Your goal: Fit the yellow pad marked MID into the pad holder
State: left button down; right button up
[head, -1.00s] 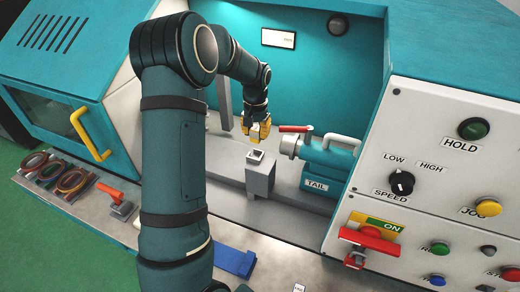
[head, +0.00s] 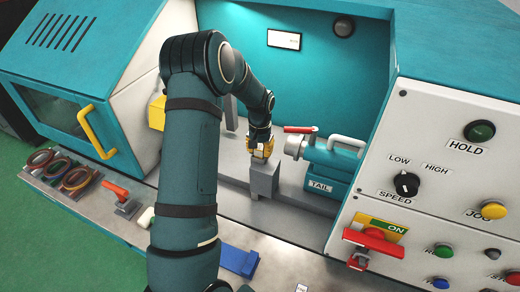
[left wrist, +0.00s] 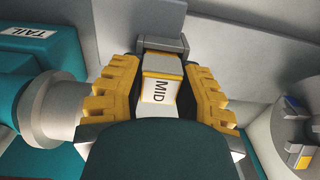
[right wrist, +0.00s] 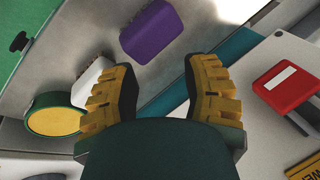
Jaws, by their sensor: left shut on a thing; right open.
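The yellow pad marked MID (left wrist: 160,88) sits between the yellow fingers of my left gripper (left wrist: 158,75), which is shut on it; its label faces the left wrist camera. In the head view my left gripper (head: 262,150) is right at the top of the grey post (head: 264,181) that carries the pad holder. The gripper hides the holder's top there, so I cannot tell whether the pad is seated. Grey holder parts (left wrist: 162,44) show just beyond the pad in the left wrist view. My right gripper (right wrist: 160,88) is open and empty; it shows only in its wrist view.
The tailstock marked TAIL (head: 325,165), with a red lever (head: 299,130), stands close right of the post. A yellow block (head: 156,112) is at the left.

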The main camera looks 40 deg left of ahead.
aim_at(260, 147)
pick_arm(q)
jog(key=c, duration=0.7)
grip_release()
jog(key=shift+f, duration=0.1)
jog(key=shift+c, duration=0.2)
notch_tip(260, 147, up, 12)
jog(key=shift+r, duration=0.2)
jog(key=shift+f, duration=0.1)
